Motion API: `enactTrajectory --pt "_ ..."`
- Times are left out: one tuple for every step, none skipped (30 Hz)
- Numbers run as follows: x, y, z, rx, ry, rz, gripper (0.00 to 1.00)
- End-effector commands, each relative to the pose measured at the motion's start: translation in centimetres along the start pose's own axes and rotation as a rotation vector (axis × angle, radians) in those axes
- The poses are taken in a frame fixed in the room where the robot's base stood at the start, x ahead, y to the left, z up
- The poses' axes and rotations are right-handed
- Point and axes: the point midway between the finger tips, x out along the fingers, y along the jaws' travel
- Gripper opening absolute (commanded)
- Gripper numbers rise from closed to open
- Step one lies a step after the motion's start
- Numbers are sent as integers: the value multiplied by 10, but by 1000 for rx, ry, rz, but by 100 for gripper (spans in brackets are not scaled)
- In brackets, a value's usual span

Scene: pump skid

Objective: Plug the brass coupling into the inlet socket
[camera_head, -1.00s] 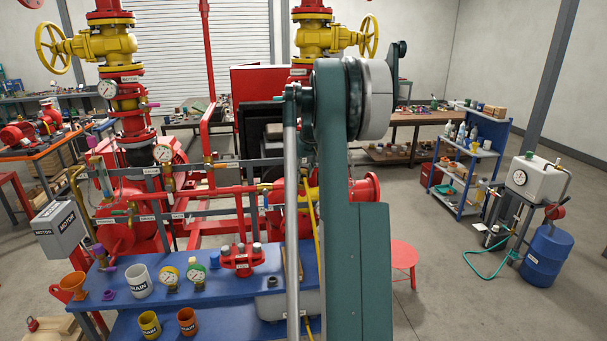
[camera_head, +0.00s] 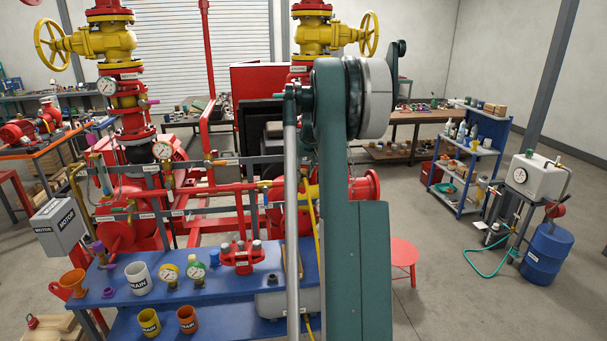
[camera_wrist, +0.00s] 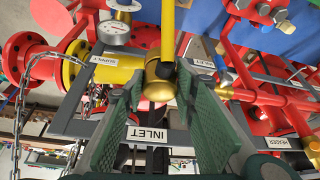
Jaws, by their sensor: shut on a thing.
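In the wrist view, my gripper (camera_wrist: 158,88) has its two green fingers closed on either side of the brass coupling (camera_wrist: 160,78). The coupling is a round brass piece with a yellow hose (camera_wrist: 168,28) running up from it. A white INLET label (camera_wrist: 147,134) is on a grey rail between the fingers, below the coupling in the picture. The inlet socket cannot be made out; the coupling and fingers cover much of that area. I cannot tell whether the coupling touches a socket. In the head view, my arm hides the gripper and coupling; part of the yellow hose (camera_head: 314,215) shows beside it.
In the wrist view, a yellow pipe (camera_wrist: 115,68) with a SUPPLY label, a pressure gauge (camera_wrist: 115,32), a chain (camera_wrist: 35,85) and red pipework crowd close around. In the head view, a blue bench (camera_head: 225,284) holds mugs and gauges. Open floor (camera_head: 450,290) lies to the right.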

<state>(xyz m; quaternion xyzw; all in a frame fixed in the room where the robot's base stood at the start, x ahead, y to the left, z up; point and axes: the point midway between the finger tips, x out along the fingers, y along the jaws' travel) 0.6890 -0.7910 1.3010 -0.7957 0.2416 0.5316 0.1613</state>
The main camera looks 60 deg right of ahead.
Motion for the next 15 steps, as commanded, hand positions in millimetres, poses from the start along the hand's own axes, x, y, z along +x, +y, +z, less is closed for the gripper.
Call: enactTrajectory --pt "1 0 0 0 0 0 14" --pt "2 0 1 0 0 0 14" --pt "2 0 1 0 0 0 14" --pt "2 0 1 0 0 0 14" --pt "3 0 1 0 0 0 14" --pt "2 0 1 0 0 0 14" --pt "2 0 1 0 0 0 14" --pt "2 0 1 0 0 0 14" --pt "2 0 1 0 0 0 14" --pt "2 0 1 0 0 0 14" --pt "2 0 1 0 0 0 14" --pt "2 0 1 0 0 0 33" --pt "2 0 1 0 0 0 37" --pt "2 0 1 0 0 0 41" --pt "2 0 1 0 0 0 45"
